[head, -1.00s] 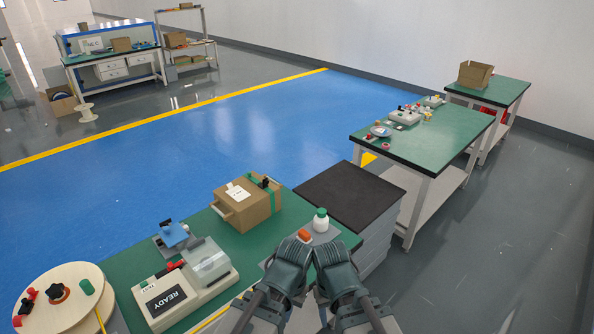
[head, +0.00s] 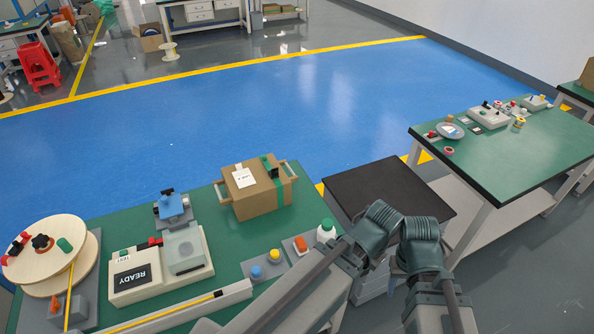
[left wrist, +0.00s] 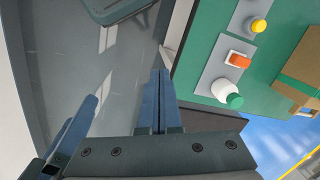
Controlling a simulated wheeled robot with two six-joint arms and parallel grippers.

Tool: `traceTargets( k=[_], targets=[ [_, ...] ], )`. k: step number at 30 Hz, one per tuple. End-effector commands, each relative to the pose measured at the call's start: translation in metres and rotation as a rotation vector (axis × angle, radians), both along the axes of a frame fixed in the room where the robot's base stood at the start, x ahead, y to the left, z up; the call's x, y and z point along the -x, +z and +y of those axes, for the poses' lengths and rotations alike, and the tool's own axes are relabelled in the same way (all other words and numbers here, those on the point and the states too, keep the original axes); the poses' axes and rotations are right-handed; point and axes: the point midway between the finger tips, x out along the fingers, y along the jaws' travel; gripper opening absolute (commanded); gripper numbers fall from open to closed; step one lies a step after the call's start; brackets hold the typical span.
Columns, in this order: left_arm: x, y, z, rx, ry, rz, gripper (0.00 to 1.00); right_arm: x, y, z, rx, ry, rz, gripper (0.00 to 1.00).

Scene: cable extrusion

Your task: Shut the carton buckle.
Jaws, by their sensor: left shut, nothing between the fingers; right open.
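The brown carton (head: 262,200) sits on the green workbench, with a white label and a green band on it. A small dark part (head: 274,172), which may be the buckle, stands by the band on its top; I cannot tell its state. In the left wrist view the carton (left wrist: 298,70) shows partly at the right edge. My left gripper (head: 385,218) is to the right of the carton, apart from it; its fingers (left wrist: 159,98) are shut and empty in the left wrist view. My right gripper (head: 421,232) is beside it, open, its fingertips hidden in the head view.
A white bottle with a green cap (head: 326,231), an orange block (head: 300,244) and yellow and blue buttons stand between carton and arms. A READY machine (head: 150,273) and a wooden spool (head: 45,250) are at left. A black-topped cabinet (head: 375,190) is behind my grippers.

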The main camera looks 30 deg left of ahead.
Motion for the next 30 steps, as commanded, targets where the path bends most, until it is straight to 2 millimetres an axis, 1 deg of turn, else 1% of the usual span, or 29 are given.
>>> traceTargets(
  k=[12,14,15,17,18,20,21,23,24,27,30],
  targets=[
    [0.0,0.0,0.0,-0.001,0.0,-0.001,0.0,0.0,-0.001,0.0,0.0,0.0,0.0,0.5],
    [-0.006,-0.005,0.005,-0.011,0.0,-0.017,0.0,0.0,-0.005,0.0,0.0,0.0,0.0,0.5],
    [-0.014,-0.011,0.013,-0.031,-0.001,-0.042,0.0,0.0,-0.011,0.0,0.0,0.0,0.0,0.5],
    [-0.035,-0.022,0.034,-0.081,-0.007,-0.102,0.0,0.0,-0.026,0.0,0.0,0.0,0.0,0.5],
    [-0.053,-0.03,0.054,-0.13,-0.016,-0.156,0.0,0.0,-0.037,0.0,0.0,0.0,0.0,0.5],
    [-0.082,-0.039,0.09,-0.226,-0.041,-0.243,0.0,0.0,-0.055,0.0,0.0,0.0,0.0,0.5],
    [-0.101,-0.042,0.114,-0.294,-0.064,-0.298,0.0,0.0,-0.067,0.0,0.0,0.0,0.0,0.5],
    [-0.125,-0.042,0.15,-0.402,-0.105,-0.37,0.0,0.0,-0.082,0.0,0.0,-0.001,0.0,0.5],
    [-0.138,-0.041,0.172,-0.473,-0.135,-0.407,0.0,0.0,-0.091,0.0,0.0,-0.001,0.0,0.5],
    [-0.164,-0.032,0.217,-0.634,-0.213,-0.475,0.0,0.0,-0.11,0.0,0.0,-0.001,0.0,0.5],
    [-0.18,-0.022,0.247,-0.756,-0.28,-0.507,0.0,0.0,-0.121,0.0,0.0,-0.001,0.0,0.5]
  ],
)
